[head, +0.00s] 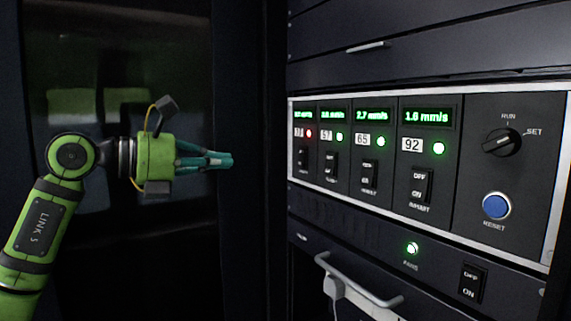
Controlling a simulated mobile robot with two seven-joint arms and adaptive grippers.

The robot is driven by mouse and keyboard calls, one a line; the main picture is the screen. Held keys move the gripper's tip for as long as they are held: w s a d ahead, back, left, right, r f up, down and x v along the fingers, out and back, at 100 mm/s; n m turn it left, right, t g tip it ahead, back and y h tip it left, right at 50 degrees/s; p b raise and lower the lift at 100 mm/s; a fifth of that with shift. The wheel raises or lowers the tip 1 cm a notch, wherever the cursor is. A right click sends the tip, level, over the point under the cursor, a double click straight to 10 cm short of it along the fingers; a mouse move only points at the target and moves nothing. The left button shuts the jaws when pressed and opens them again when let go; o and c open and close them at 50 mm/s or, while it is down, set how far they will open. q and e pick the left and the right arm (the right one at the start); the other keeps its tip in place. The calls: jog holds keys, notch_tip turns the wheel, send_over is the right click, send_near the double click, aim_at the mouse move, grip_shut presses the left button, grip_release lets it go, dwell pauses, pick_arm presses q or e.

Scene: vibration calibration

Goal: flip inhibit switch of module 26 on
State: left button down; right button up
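A rack panel (380,222) on the right holds a row of modules with green displays, number labels, lamps and black inhibit rocker switches. The leftmost module's label (299,132) is too small and oblique to read surely; its lamp (309,133) is red. Its switch (303,159) is small and its position is unclear. The other labels look like 57 (326,135), 65 (362,140) and 92 (412,145), with green lamps. My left gripper (230,160) points right, left of the panel and apart from it. Its teal fingers meet at the tips, empty. My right gripper is out of view.
Right of the modules are a RUN/SET knob (501,142) and a blue reset button (496,206). Below are a green fans lamp (412,248), another rocker switch (472,282) and a protruding handle (350,283). Open space lies between my gripper and the panel.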

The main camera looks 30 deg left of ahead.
aim_at(297, 166)
pick_arm(q)
jog(key=p+x, duration=0.6)
jog(key=x, duration=0.6)
jog(key=shift+w+d+r, duration=0.1)
jog(key=shift+w+d, duration=0.2)
jog(key=shift+w+d+f+p, duration=0.3)
jog(key=shift+w+p, duration=0.15)
jog(key=shift+w, duration=0.15)
jog(key=b, duration=0.1)
jog(key=t+b, duration=0.1)
jog(key=shift+w+d+f+h+b, duration=0.2)
jog(key=shift+f+h+b, duration=0.05)
jog(key=shift+h+b, duration=0.05)
